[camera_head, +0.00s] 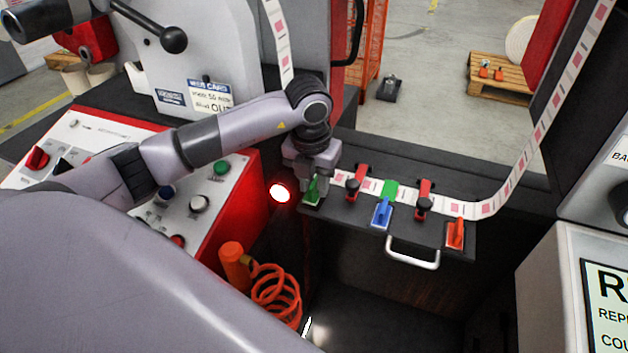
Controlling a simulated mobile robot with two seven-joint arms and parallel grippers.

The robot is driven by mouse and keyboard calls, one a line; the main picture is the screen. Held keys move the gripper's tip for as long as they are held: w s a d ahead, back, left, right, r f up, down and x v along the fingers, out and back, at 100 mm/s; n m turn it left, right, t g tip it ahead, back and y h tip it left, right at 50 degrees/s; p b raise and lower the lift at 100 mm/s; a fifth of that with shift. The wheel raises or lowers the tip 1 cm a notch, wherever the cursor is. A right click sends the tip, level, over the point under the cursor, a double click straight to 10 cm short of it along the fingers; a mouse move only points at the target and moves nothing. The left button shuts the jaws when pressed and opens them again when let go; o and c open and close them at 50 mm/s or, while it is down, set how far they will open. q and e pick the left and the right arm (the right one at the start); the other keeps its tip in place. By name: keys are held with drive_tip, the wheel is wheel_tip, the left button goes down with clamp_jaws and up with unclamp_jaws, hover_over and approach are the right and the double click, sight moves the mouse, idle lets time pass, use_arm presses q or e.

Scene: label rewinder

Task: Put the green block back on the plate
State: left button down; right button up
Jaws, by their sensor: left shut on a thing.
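The dark plate (345,212) lies at centre right, with the label strip (463,209) running across it. My left gripper (314,186) points down at the plate's left end and is shut on the green block (311,198). The block is partly hidden by the fingers; I cannot tell whether it touches the plate. A blue block (381,213) stands at the plate's middle and an orange-red block (456,234) at its right end. My right gripper is not in view.
Two red clamps with black knobs (352,187) (424,204) stand on the plate between the blocks. A white handle (414,254) is at its front edge. A control panel (120,150) with buttons lies left, beside a lit red lamp (280,192). A coiled orange hose (275,290) hangs below.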

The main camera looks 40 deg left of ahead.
use_arm(q)
drive_tip(key=shift+f, duration=0.4)
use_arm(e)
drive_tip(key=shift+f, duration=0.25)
use_arm(q)
drive_tip(key=c, duration=0.8)
unclamp_jaws()
drive_tip(key=shift+o, duration=0.2)
drive_tip(key=shift+r, duration=0.6)
drive_tip(key=r, duration=0.6)
drive_tip(key=shift+s+d, duration=0.1)
drive_tip(key=shift+s, duration=0.3)
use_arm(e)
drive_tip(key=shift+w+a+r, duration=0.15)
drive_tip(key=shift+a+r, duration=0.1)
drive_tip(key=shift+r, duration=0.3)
use_arm(q)
drive_tip(key=shift+d, duration=0.1)
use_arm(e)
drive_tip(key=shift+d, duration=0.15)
